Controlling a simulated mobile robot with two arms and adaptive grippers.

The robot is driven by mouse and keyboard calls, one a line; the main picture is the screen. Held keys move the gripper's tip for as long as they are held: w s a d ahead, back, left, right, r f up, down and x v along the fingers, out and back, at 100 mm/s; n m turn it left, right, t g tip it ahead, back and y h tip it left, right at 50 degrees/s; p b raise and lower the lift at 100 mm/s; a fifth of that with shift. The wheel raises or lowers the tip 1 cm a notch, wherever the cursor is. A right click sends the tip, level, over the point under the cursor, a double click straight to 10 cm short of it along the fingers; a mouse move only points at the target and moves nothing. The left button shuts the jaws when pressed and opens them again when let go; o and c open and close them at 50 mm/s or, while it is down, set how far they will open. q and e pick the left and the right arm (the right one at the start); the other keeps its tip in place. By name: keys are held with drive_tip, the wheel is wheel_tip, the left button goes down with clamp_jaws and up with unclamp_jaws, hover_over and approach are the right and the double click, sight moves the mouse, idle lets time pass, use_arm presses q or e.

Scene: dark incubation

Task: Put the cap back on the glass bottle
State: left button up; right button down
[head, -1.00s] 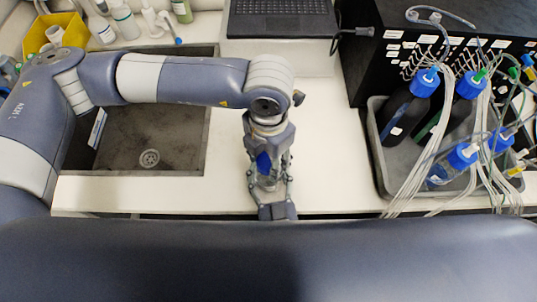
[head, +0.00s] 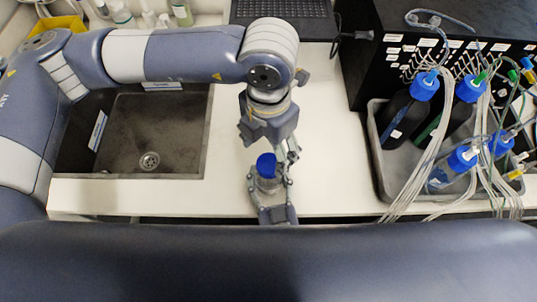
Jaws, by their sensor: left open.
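The glass bottle (head: 269,184) stands near the front edge of the white counter, in the middle of the head view. The blue cap (head: 266,165) is at its mouth; I cannot tell how tightly it sits. My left gripper (head: 270,148) is open, above and just behind the cap, with its fingers apart and nothing between them. My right gripper (head: 269,186) comes from the front edge, with a finger on each side of the bottle, and appears shut on it. The lower part of the bottle is partly hidden by these fingers.
A dark sink (head: 150,135) lies to the left. A grey tray (head: 385,185) with blue-capped bottles and hanging tubes stands at right, before a black box (head: 365,70). The counter right of the bottle is clear.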

use_arm(q)
wheel_tip(320, 180, up, 6)
drive_tip(key=shift+f, duration=0.1)
use_arm(e)
drive_tip(key=c, duration=0.5)
unclamp_jaws()
drive_tip(key=s+d, duration=0.2)
drive_tip(key=s, duration=0.9)
drive_tip(key=shift+s+d, duration=0.2)
drive_tip(key=shift+s, duration=0.2)
